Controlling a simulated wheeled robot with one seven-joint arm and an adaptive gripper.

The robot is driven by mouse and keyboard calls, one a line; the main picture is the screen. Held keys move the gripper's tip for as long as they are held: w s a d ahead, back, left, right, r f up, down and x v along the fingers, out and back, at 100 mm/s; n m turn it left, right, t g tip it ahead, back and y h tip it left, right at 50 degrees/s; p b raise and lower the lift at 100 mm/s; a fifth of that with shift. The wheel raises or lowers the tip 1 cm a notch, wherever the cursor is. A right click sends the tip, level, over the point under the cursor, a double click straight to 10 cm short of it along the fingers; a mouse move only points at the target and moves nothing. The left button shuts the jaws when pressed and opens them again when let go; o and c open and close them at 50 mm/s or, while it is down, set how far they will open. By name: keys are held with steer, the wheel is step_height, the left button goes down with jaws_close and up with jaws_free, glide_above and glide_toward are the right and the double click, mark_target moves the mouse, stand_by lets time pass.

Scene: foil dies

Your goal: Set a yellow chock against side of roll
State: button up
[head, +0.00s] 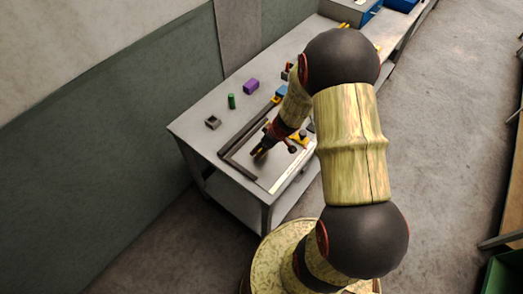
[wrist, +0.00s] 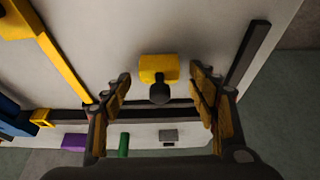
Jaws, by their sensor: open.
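A yellow block with a dark round knob, which looks like a chock (wrist: 158,68), lies on the pale plate in the wrist view. My gripper (wrist: 160,97) is open, with one yellow-padded finger on each side of it and gaps to both. Nothing is held. In the head view my gripper (head: 260,153) is low over the dark-railed plate (head: 243,160). A yellow and black piece (head: 299,137) shows to its right there; I cannot tell whether it is the same chock. I cannot make out the roll for certain; my arm hides part of the table.
Dark rails (wrist: 247,52) edge the plate. A long yellow bar (wrist: 65,65) lies at left in the wrist view. Behind the plate stand a purple block (head: 251,85), a green cylinder (head: 231,101) and a grey square piece (head: 213,122). The table's left corner is clear.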

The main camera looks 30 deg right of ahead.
steer(key=c, duration=0.3)
steer(key=c, duration=1.1)
steer(key=shift+r, duration=0.1)
